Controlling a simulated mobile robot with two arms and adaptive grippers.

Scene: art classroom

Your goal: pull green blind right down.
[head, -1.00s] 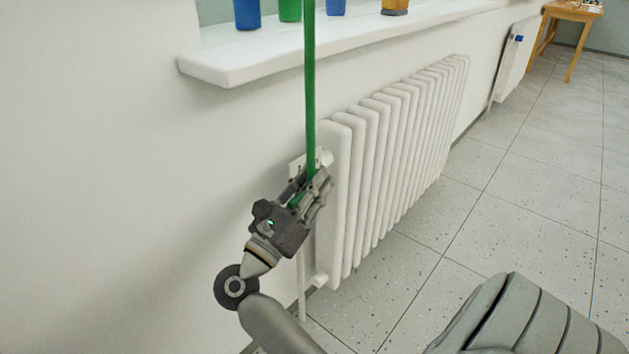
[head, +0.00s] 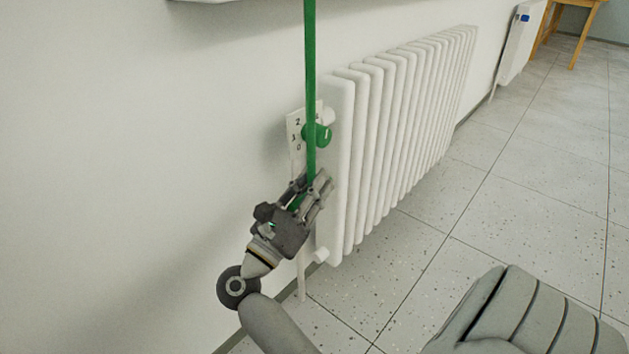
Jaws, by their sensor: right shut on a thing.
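A green strap (head: 310,85) hangs straight and vertical from above the top edge of the head view. It runs down in front of the wall into my right gripper. My right gripper (head: 312,188) is shut on the lower part of the strap, beside the near end of the radiator. The blind itself is out of view; only this green strap shows. My left gripper is not in view.
A white radiator (head: 395,135) stands along the wall just right of my gripper. A green valve knob (head: 318,136) with a numbered plate (head: 296,140) is right above the gripper. The windowsill (head: 225,2) shows at the top. Tiled floor (head: 520,220) is clear to the right.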

